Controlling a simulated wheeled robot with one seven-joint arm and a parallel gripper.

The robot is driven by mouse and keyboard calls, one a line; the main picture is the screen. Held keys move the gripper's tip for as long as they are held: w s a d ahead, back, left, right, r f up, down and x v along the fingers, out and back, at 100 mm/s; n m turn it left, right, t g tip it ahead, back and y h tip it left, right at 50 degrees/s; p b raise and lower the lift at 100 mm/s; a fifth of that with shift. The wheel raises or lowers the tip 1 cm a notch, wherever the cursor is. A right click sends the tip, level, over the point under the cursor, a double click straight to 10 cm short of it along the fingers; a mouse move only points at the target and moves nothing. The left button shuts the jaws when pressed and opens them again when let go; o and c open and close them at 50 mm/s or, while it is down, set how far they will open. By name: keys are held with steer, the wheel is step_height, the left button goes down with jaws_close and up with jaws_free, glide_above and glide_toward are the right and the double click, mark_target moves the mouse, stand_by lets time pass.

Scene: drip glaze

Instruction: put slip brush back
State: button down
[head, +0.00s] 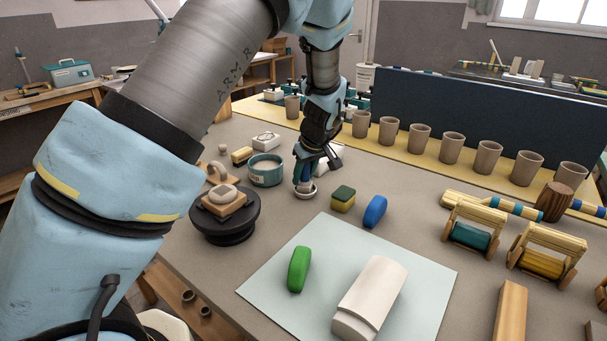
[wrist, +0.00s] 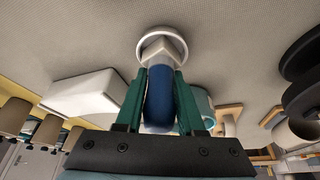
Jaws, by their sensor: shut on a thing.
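My gripper (head: 304,172) is low over the table, just right of the teal-labelled pot. Its green fingers (wrist: 160,97) are shut on the blue handle of the slip brush (wrist: 159,98). The brush points down, with its pale end at a small white ring-shaped holder (wrist: 162,42) on the table. The holder also shows in the head view (head: 306,193), right below my fingers. I cannot tell how deep the pale end sits in the ring. The fingers hide part of the handle.
The teal pot (head: 266,172) and a black turntable (head: 226,222) stand left of my gripper. A yellow-green sponge (head: 343,198) and a blue piece (head: 375,211) lie to the right. Several brown cups (head: 452,147) line the back. Bare table lies around the holder's front.

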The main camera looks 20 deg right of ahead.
steer(key=shift+f, duration=0.1)
steer(key=c, duration=1)
jaws_free()
steer(key=shift+f, duration=0.1)
steer(key=o, duration=0.5)
steer(key=shift+r, duration=0.3)
steer(key=b+v, duration=0.2)
steer(key=v, duration=0.9)
steer(key=shift+s+r+b, duration=0.15)
steer(key=shift+r+b, duration=0.15)
steer(key=shift+r, duration=0.1)
